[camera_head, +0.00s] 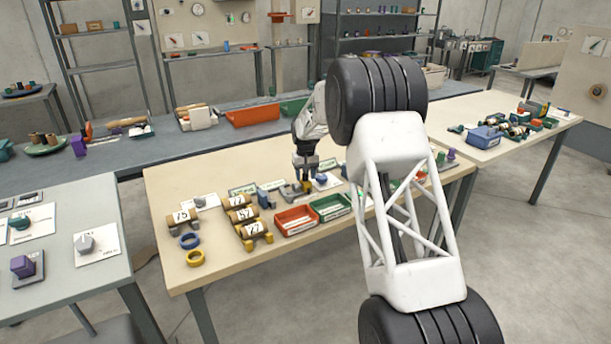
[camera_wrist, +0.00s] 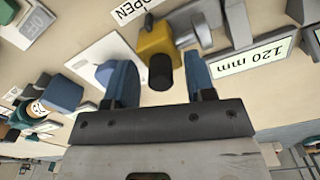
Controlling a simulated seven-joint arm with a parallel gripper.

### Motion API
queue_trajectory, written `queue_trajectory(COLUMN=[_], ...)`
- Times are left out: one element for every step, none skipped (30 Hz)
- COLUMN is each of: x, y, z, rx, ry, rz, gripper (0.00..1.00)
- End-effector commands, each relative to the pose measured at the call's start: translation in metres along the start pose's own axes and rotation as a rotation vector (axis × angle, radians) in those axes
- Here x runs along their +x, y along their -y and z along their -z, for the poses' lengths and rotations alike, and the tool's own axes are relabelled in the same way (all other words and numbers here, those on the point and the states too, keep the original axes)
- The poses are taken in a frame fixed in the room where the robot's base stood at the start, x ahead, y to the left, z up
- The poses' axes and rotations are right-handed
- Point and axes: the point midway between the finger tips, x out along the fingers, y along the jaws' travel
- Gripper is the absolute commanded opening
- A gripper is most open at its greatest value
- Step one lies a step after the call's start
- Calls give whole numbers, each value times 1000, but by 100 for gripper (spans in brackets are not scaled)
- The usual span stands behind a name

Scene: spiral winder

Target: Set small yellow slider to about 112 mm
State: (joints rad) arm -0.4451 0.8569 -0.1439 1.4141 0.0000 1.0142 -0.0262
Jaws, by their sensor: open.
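The small yellow slider (camera_wrist: 156,38) shows in the wrist view as a yellow block with a black round knob (camera_wrist: 161,72), beside a grey metal piece. In the head view a bit of the yellow slider (camera_head: 306,186) shows just below my gripper (camera_head: 305,172). In the wrist view my gripper (camera_wrist: 160,80) has its two blue fingers apart, one on each side of the knob, with visible gaps. A card reading "120 mm" (camera_wrist: 255,55) lies right of the slider in the wrist view. I cannot read the slider's position.
A red tray (camera_head: 296,220) and a green tray (camera_head: 331,207) stand in front of the slider on the table. Wooden rolls with number tags (camera_head: 240,215) and blue and yellow rings lie to the left. A blue block (camera_wrist: 62,94) and an "OPEN" label (camera_wrist: 133,10) are near the fingers.

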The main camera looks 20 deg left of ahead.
Motion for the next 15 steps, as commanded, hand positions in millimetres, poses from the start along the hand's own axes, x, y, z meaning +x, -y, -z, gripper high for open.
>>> queue_trajectory(x=[0,0,0,0,0,0,0,0,0,0,0,0,0,0,0], y=[0,0,0,0,0,0,0,0,0,0,0,0,0,0,0], z=[0,0,0,0,0,0,0,0,0,0,0,0,0,0,0], rx=[0,0,0,0,0,0,0,0,0,0,0,0,0,0,0], ry=[0,0,0,0,0,0,0,0,0,0,0,0,0,0,0], rz=[0,0,0,0,0,0,0,0,0,0,0,0,0,0,0], gripper=[50,50,50,50,50,44,39,34,28,24,19,13,8,4,0])
